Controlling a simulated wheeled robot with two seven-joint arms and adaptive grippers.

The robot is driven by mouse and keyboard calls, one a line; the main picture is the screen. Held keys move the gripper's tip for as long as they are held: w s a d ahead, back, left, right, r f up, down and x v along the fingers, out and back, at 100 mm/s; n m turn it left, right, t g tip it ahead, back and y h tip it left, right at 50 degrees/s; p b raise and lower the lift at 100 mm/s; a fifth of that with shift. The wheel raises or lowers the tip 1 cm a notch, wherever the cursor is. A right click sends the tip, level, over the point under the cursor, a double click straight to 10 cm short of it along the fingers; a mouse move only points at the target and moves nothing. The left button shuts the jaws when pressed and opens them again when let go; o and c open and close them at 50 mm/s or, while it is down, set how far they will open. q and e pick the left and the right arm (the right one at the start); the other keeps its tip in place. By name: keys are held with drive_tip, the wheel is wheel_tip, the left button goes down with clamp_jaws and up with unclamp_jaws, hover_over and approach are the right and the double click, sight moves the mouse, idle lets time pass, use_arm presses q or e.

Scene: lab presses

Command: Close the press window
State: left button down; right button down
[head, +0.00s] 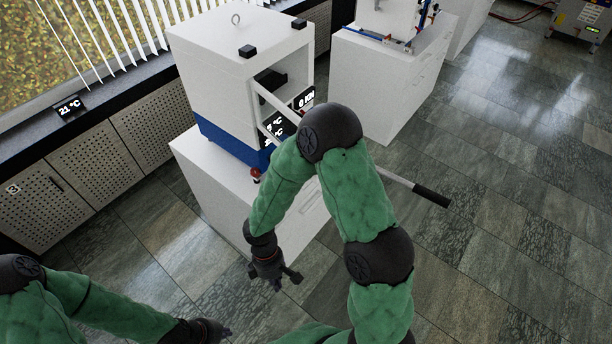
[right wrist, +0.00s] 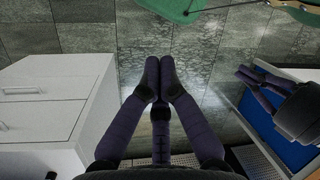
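The press (head: 232,72) is a white box on a blue base, standing on a white cabinet. Its front opening is dark inside. The press window (head: 276,104) looks like a pale frame that stands out from that opening; its lower part is hidden by my right arm.
A lever with a black grip (head: 432,197) sticks out to the right behind my right arm. A second white cabinet (head: 375,85) with equipment stands farther back. Perforated panels (head: 95,170) line the window wall. The tiled floor (head: 500,210) at the right is free.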

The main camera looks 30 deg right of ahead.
drive_tip(key=w+d+r+n+t+h+p, duration=0.2)
drive_tip(key=w+r+n+h, duration=0.15)
drive_tip(key=r, duration=0.55)
drive_tip(key=w+d+r+n+t+h+p, duration=0.1)
drive_tip(key=w+d+r+n+h+p, duration=0.2)
drive_tip(key=r, duration=0.7)
drive_tip(key=w+d+r+n+t+h+p, duration=0.25)
drive_tip(key=w+r, duration=0.25)
drive_tip(key=r, duration=0.4)
drive_tip(key=d+r+x, duration=0.1)
drive_tip(key=d+x, duration=0.1)
drive_tip(key=x, duration=1)
drive_tip(key=shift+s+r+m+g+b, duration=0.2)
drive_tip(key=shift+r+m+g+b, duration=0.15)
drive_tip(key=shift+m+b, duration=0.1)
drive_tip(key=shift+d, duration=0.1)
